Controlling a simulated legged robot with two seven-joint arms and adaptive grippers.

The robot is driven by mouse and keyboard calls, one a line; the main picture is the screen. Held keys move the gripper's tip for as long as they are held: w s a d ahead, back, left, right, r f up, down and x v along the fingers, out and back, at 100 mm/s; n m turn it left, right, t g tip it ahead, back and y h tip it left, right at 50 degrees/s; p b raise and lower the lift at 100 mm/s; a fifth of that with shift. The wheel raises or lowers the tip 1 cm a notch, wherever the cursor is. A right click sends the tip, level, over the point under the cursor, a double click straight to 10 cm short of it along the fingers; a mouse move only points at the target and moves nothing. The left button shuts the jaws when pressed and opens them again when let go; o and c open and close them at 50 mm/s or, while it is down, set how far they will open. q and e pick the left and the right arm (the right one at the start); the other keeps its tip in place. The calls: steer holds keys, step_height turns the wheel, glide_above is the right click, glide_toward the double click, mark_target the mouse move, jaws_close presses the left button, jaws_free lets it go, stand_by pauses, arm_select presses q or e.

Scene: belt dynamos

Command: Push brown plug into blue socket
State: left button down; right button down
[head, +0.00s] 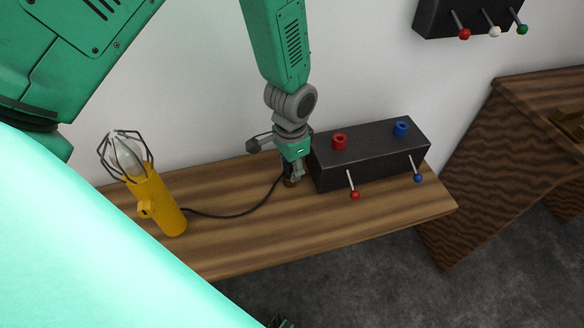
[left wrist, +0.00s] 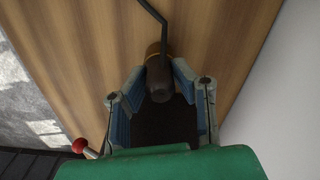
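The brown plug (left wrist: 159,80) is between the fingertips of my left gripper (left wrist: 159,68), with a finger against each side of it. In the head view my left gripper (head: 291,178) points down at the shelf just left of the black box, and mostly hides the plug (head: 289,183). The plug's dark cord runs left to a yellow lamp (head: 160,203) with a caged bulb. The blue socket (head: 401,129) is on top of the black box at its right end, open and empty-looking. A small part of what seems my right gripper (head: 279,322) shows at the bottom edge.
A red socket (head: 340,142) is on the left of the black box (head: 372,155). Red (head: 354,194) and blue (head: 418,177) levers stick out of its front. The wooden shelf (head: 250,235) is clear in front. Another lever box (head: 440,20) hangs on the wall.

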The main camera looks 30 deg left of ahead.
arm_select(q)
steer(key=shift+r, duration=0.1)
steer(key=shift+r+p, duration=2.1)
steer(key=shift+r, duration=0.05)
